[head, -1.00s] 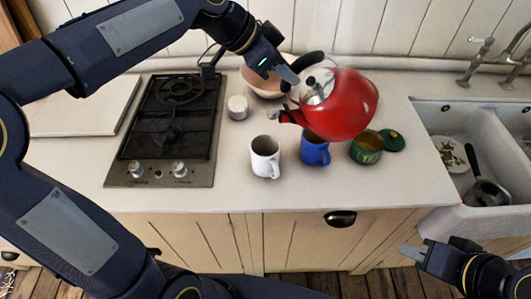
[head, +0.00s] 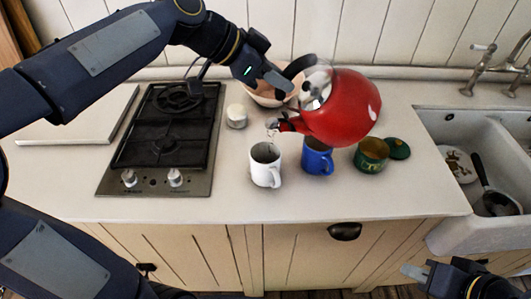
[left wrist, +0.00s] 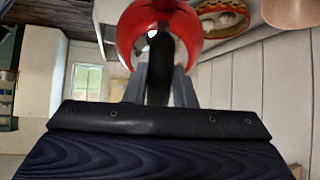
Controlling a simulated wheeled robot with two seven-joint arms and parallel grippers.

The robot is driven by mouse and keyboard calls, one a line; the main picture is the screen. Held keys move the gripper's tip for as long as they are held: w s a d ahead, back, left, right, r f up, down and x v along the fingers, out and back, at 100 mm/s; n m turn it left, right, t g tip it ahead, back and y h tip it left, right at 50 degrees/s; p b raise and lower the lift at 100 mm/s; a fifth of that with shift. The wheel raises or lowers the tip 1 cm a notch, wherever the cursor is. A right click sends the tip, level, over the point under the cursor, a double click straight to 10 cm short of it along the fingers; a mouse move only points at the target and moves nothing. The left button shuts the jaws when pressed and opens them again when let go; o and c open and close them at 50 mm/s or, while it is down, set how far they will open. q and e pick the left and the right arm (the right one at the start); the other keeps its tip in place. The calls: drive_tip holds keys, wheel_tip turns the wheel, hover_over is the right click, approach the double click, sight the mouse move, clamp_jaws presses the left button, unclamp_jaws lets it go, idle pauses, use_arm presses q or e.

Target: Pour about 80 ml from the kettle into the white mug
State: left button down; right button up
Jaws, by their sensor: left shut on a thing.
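The red kettle (head: 345,108) hangs in the air above the counter, tilted with its spout down to the left. My left gripper (head: 283,79) is shut on its black handle; the left wrist view also shows the handle (left wrist: 160,68) between the fingers. The white mug (head: 265,165) stands upright on the counter, below and just left of the spout. A thin clear streak, seemingly water, shows below the spout tip at the mug's mouth. The level inside the mug cannot be made out. My right gripper (head: 416,270) is low at the right, away from the counter; its jaw opening is unclear.
A blue mug (head: 318,158) stands close to the right of the white mug, under the kettle. A green pot (head: 371,155) and its lid (head: 398,148) are further right. A white jar (head: 237,116), a pinkish bowl (head: 262,94) and the hob (head: 165,135) are left and behind.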

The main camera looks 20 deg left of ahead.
use_arm(q)
drive_tip(key=shift+s+a+b, duration=0.2)
drive_tip(key=shift+s+b, duration=0.1)
drive_tip(key=shift+b, duration=0.3)
idle(0.7)
drive_tip(key=shift+s+d, duration=0.1)
idle(0.4)
